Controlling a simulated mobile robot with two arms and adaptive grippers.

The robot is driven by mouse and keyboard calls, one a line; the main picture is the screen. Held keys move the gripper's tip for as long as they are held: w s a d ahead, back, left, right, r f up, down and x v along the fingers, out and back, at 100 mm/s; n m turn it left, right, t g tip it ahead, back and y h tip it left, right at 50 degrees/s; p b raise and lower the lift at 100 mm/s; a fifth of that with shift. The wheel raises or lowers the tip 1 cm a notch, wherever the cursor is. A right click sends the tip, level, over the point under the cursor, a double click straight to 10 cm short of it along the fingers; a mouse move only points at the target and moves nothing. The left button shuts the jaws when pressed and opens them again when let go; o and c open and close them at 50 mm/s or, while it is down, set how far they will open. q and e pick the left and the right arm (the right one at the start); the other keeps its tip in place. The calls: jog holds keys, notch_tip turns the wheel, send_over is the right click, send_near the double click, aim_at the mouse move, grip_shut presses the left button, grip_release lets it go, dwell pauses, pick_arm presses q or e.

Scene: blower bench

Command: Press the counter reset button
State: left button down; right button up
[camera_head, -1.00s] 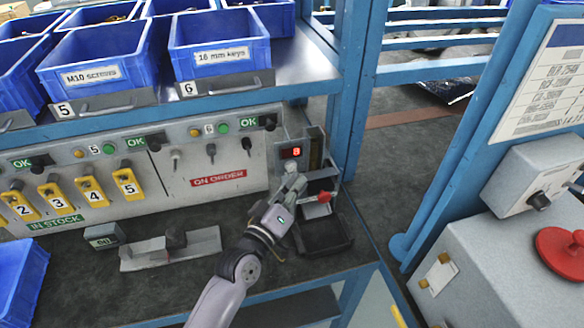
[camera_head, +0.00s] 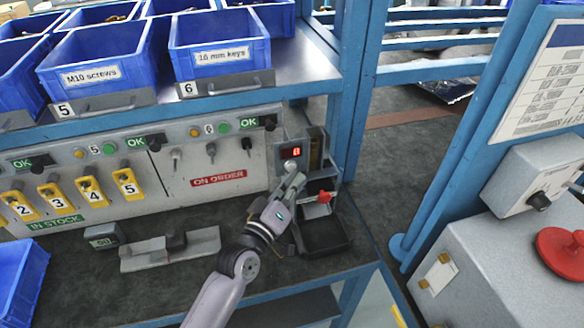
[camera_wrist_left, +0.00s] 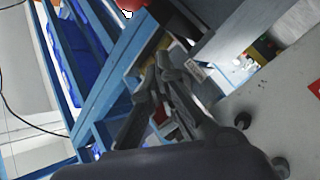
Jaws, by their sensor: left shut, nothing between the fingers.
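The counter is a small box with a red lit digit display (camera_head: 291,152) at the right end of the grey panel, in the head view. The digit looks like a 0. A pale round button (camera_head: 290,166) shows just below the display, partly hidden by my gripper. My left gripper (camera_head: 296,179) is shut and empty, its fingertips just below and right of the button; I cannot tell whether they touch it. In the left wrist view the closed fingers (camera_wrist_left: 163,62) point up the picture, and I cannot make out the button there. My right gripper is not in view.
A dispenser with a red knob (camera_head: 324,197) and a black tray (camera_head: 327,235) stands close right of my gripper. A blue post (camera_head: 352,90) rises behind it. A grey metal fixture (camera_head: 171,249) lies left on the bench. Blue bins (camera_head: 220,62) sit above.

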pick_arm(q)
jog(key=shift+w+a, duration=0.15)
jog(key=shift+w, duration=0.25)
dwell(0.6)
jog(key=shift+s, duration=0.15)
jog(key=shift+s+d+p, duration=0.25)
jog(key=shift+s+p, duration=0.15)
jog(key=shift+s, duration=0.25)
jog(key=s, duration=0.1)
jog(key=s+d+p, duration=0.1)
jog(key=s, duration=0.1)
jog(key=s+p, duration=0.1)
jog(key=shift+s+d, duration=0.3)
jog(key=shift+s, duration=0.1)
dwell(0.8)
